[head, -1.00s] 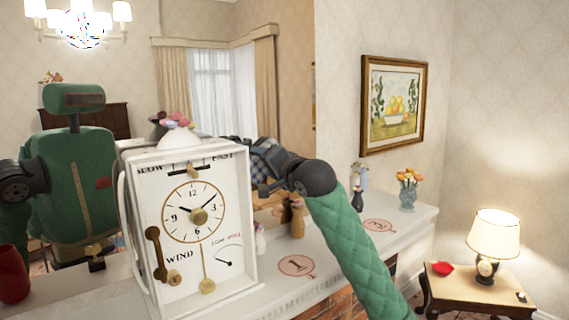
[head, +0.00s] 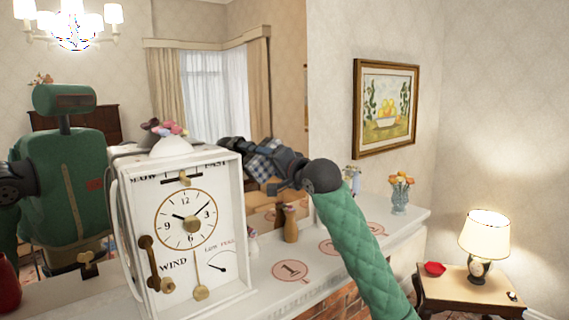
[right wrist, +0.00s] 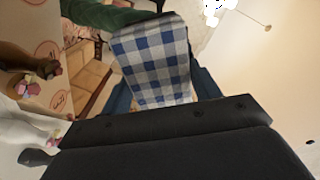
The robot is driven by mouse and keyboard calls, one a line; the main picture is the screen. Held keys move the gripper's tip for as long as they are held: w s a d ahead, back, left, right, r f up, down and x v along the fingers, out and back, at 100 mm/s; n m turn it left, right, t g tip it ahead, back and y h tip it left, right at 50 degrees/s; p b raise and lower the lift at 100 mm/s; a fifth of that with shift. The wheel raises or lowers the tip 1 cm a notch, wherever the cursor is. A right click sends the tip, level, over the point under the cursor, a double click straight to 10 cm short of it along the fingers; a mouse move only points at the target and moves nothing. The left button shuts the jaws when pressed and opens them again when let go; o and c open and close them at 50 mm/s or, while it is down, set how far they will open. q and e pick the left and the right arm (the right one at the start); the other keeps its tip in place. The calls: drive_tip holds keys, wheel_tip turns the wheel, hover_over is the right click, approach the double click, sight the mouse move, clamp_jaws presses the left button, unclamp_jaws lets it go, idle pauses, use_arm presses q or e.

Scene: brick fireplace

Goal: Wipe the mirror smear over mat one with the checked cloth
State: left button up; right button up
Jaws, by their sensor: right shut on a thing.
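The blue, white and dark checked cloth (head: 262,163) is in my right gripper (head: 277,160), which is shut on it, raised above the mantel in front of the mirror (head: 215,85). The cloth also fills the upper middle of the right wrist view (right wrist: 155,60). I cannot tell whether it touches the glass. Mat one (head: 291,270), a round pinkish mat marked 1, lies on the mantel below and slightly right of the gripper. I cannot make out the smear. My left gripper is not in view.
A large white clock (head: 190,225) stands left of the gripper, close to it. A brown bottle-like figure (head: 291,224) stands behind mat one. More round mats (head: 368,229) and a flower vase (head: 400,193) are further right. A lamp table (head: 470,290) stands beyond.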

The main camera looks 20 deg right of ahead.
sight(258, 165)
drive_tip(key=w+d+p, duration=0.1)
drive_tip(key=w+d, duration=0.2)
drive_tip(key=d, duration=0.5)
drive_tip(key=shift+s+a+p, duration=0.75)
drive_tip(key=shift+a, duration=1.25)
drive_tip(key=shift+s+a+p, duration=0.7)
drive_tip(key=shift+s+a, duration=0.05)
drive_tip(key=shift+a, duration=1.25)
drive_tip(key=shift+s+a+p, duration=0.75)
drive_tip(key=shift+a, duration=1.25)
drive_tip(key=shift+p+v, duration=0.35)
drive_tip(key=shift+v, duration=2.7)
drive_tip(key=shift+d, duration=0.1)
